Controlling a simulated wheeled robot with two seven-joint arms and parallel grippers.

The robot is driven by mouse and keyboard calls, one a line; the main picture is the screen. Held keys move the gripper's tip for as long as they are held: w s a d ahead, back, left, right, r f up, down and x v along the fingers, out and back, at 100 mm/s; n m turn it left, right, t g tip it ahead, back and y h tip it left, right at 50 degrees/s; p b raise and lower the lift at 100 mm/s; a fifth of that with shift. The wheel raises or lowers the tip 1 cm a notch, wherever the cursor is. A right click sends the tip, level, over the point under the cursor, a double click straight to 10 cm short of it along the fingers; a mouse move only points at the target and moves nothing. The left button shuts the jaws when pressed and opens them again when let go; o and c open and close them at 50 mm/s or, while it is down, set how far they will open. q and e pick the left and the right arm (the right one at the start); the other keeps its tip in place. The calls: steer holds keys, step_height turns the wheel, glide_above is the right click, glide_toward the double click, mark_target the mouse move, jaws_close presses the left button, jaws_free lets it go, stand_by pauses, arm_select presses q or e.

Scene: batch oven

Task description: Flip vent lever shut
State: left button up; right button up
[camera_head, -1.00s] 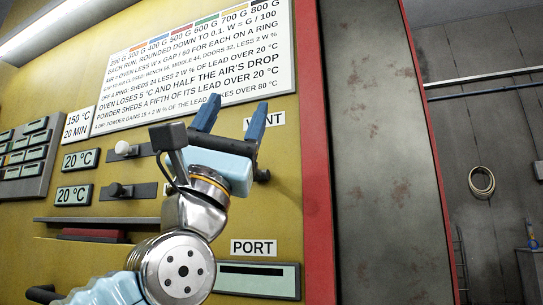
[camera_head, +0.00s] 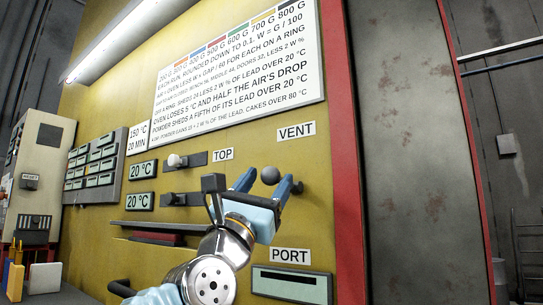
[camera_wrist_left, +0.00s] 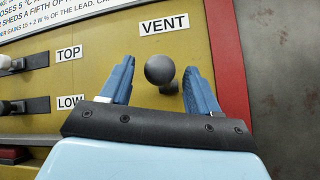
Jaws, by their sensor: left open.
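The vent lever's round dark knob (camera_head: 270,175) sits under the VENT label (camera_head: 297,131) on the yellow oven panel. My left gripper (camera_head: 265,183) is open, with blue fingers on either side of the knob in the head view. In the left wrist view the knob (camera_wrist_left: 159,69) shows between and a little beyond the fingertips of the left gripper (camera_wrist_left: 160,72), with a gap on each side. A short dark piece of the lever (camera_wrist_left: 170,88) shows below right of the knob. My right gripper is not in view.
The TOP slider (camera_head: 184,160) and a lower slider (camera_head: 181,199) are left of the gripper. The PORT slot (camera_head: 290,284) is below. A red frame edge (camera_head: 346,150) and a grey door stand to the right. A text board (camera_head: 235,75) hangs above.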

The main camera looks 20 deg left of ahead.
arm_select(q)
steer(key=shift+p+x, duration=0.45)
steer(key=shift+x, duration=0.8)
jaws_close()
